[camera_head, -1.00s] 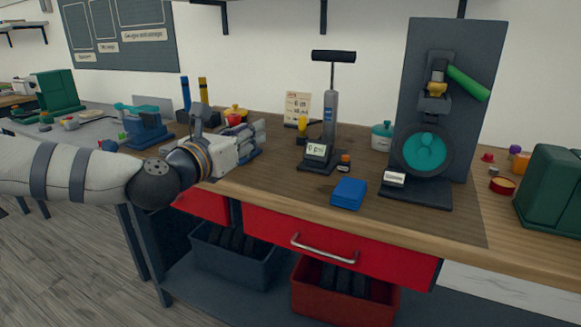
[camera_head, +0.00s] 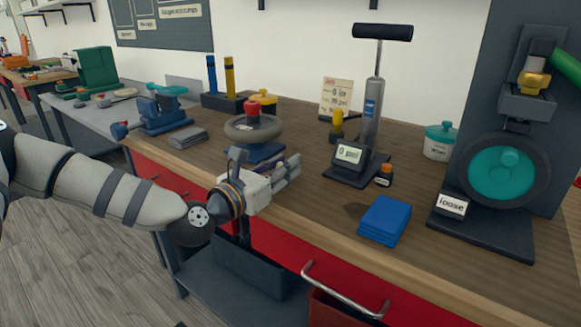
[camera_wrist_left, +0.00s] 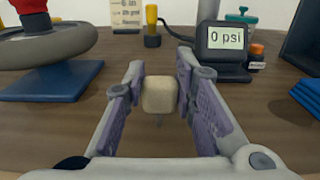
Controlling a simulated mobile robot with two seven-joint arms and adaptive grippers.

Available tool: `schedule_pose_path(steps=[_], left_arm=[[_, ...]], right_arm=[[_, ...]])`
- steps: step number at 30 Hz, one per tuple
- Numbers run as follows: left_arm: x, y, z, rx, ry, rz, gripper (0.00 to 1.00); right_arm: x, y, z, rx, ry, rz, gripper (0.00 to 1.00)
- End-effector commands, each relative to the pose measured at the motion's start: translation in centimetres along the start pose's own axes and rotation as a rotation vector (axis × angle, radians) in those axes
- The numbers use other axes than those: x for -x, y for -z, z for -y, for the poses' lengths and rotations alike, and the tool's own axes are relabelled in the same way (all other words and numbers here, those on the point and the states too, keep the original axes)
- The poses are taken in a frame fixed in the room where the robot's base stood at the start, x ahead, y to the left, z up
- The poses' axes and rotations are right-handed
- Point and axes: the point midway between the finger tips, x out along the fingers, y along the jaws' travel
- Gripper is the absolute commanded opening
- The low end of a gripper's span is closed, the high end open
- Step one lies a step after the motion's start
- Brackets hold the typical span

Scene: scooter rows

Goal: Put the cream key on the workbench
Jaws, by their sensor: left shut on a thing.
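My left gripper (camera_head: 288,172) is at the front edge of the workbench (camera_head: 318,212), to the left of the blue cloth. In the left wrist view, its two purple-padded fingers (camera_wrist_left: 160,88) are shut on the cream key (camera_wrist_left: 159,96). The key's blocky cream head shows between the fingertips, with a thin stem below it. The wooden bench top lies behind and below the key, and I see no clear contact between them. In the head view I cannot make out the key. My right gripper is not in view.
A wheel on a blue stand (camera_head: 254,128) stands behind the gripper. A pump with a "0 psi" display (camera_head: 350,153), an orange-brown jar (camera_head: 384,175) and a folded blue cloth (camera_head: 384,220) stand to the right. The wood between gripper and cloth is clear.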

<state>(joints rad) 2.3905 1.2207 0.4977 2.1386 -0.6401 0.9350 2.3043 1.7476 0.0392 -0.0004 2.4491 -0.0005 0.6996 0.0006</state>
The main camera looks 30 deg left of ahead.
Motion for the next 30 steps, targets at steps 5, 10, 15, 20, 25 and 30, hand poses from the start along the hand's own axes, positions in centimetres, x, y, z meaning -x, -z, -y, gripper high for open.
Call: schedule_pose_path(steps=[5, 10, 15, 20, 25, 30], left_arm=[[0.1, -0.4, 0.0, 0.0, 0.0, 0.003, 0.06], [0.1, 0.2, 0.0, 0.0, 0.0, 0.0, 0.06], [0.1, 0.0, 0.0, 0.0, 0.0, 0.003, 0.45], [0.1, -0.1, 0.0, -0.001, 0.0, 0.004, 0.45], [0.4, -0.9, 0.0, 0.0, 0.0, 0.008, 0.45], [3.7, -1.1, -0.1, 0.005, -0.002, 0.011, 0.45]], right_arm=[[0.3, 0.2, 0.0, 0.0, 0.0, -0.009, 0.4], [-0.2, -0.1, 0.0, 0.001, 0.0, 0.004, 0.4], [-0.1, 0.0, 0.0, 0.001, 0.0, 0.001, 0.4], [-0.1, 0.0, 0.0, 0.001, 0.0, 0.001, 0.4], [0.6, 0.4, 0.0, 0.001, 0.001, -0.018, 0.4], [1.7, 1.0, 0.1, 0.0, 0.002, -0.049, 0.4]])
